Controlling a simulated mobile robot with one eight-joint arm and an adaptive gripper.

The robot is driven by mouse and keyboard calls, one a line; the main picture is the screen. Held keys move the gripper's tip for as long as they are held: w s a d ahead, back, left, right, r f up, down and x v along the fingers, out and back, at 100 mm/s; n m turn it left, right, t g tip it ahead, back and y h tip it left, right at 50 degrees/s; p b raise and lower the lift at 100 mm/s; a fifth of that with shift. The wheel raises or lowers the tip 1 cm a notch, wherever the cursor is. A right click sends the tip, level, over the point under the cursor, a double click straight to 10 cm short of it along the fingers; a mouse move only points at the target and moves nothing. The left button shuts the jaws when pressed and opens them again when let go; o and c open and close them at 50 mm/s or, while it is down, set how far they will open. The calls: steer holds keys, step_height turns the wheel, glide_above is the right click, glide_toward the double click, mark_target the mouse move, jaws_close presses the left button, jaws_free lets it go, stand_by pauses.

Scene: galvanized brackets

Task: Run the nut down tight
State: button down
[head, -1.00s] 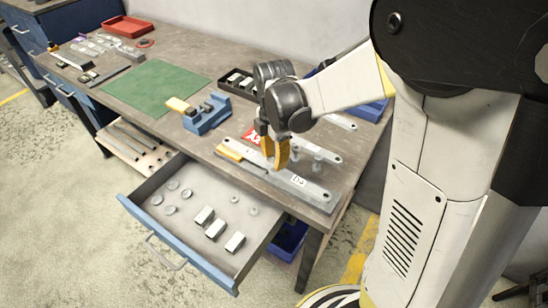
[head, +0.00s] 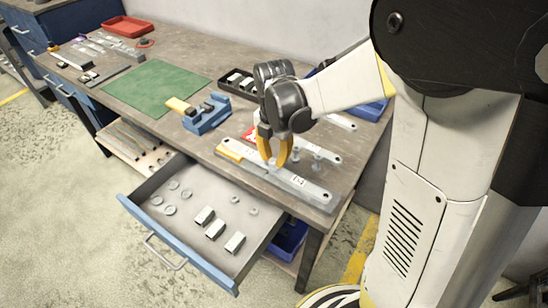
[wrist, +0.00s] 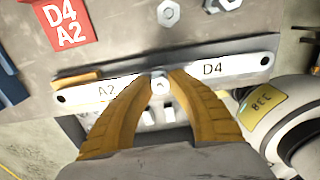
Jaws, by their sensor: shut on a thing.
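A long galvanized bracket (head: 308,187) lies along the table's front edge. In the wrist view the bracket (wrist: 245,66) carries the labels A2 and D4. A nut (wrist: 161,86) sits on a bolt at its middle, between the two labels. My gripper (head: 275,164) points down over the bracket. In the wrist view my gripper (wrist: 162,78) has its two yellow fingertips closed on either side of the nut. In the head view the fingers mostly hide the nut.
A red card (wrist: 68,22) reads D4 A2. More bolts (wrist: 168,13) stand behind the bracket. An open drawer (head: 190,250) below holds several washers and white blocks. A blue vise (head: 207,117), a green mat (head: 155,87) and a red tray (head: 127,27) are to the left.

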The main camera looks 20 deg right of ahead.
stand_by(0.3)
steer(key=m, duration=0.6)
steer(key=shift+m, duration=0.3)
steer(key=m, duration=0.3)
steer(key=shift+m, duration=0.3)
steer(key=m, duration=0.4)
steer(key=c, duration=1.2)
jaws_free()
steer(key=shift+w+f, duration=0.1)
